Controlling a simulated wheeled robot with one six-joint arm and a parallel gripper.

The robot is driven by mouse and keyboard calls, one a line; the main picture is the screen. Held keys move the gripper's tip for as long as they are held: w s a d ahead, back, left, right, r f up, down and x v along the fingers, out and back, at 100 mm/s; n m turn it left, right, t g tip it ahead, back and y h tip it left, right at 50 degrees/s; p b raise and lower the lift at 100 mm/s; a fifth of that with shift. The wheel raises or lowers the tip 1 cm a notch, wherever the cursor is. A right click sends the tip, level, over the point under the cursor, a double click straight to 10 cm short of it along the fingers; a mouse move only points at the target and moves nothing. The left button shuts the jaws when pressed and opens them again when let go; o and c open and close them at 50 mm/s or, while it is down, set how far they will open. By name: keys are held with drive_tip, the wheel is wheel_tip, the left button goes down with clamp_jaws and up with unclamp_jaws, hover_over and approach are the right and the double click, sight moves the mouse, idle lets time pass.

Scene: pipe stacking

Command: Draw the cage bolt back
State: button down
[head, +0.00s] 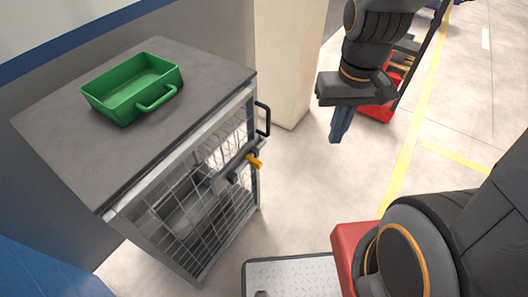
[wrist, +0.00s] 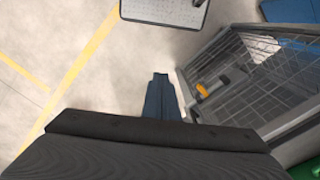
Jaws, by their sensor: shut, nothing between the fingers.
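The cage (head: 181,223) is a cabinet with a wire-mesh door and a grey top, at the left in the head view. The bolt's orange handle also shows in the wrist view (wrist: 202,91), to the right of my fingers. My gripper (head: 337,138) points down, shut and empty, right of the cage and apart from the bolt. Its blue fingers show together in the wrist view (wrist: 160,80).
A green tray (head: 101,106) sits on the cage's grey top (head: 46,130). A black door handle (head: 267,120) stands out above the bolt. A pale pillar (head: 287,75) rises behind the cage. Open floor lies between the cage and my gripper.

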sight(255, 162)
drive_tip(key=w+a+f+n+g+y+b, duration=0.1)
drive_tip(key=w+a+f+n+y+b, duration=0.1)
drive_tip(key=w+f+n, duration=0.4)
drive_tip(key=w+a+f+n+g+y+b, duration=0.1)
drive_tip(key=w+a+f+n+y+b, duration=0.2)
drive_tip(key=w+f, duration=0.9)
drive_tip(key=n+y+b, duration=0.1)
drive_tip(key=n+y, duration=0.1)
drive_tip(key=n, duration=0.1)
drive_tip(key=shift+w+a+y+b, duration=0.35)
drive_tip(key=shift+y+b, duration=0.05)
drive_tip(key=shift+f, duration=0.15)
drive_tip(key=s+a+f+p, duration=0.2)
drive_tip(key=s+a+f, duration=0.2)
drive_tip(key=a+f, duration=0.2)
drive_tip(key=a, duration=0.2)
drive_tip(key=shift+s+a+f, duration=0.3)
drive_tip(key=shift+a+f, duration=0.05)
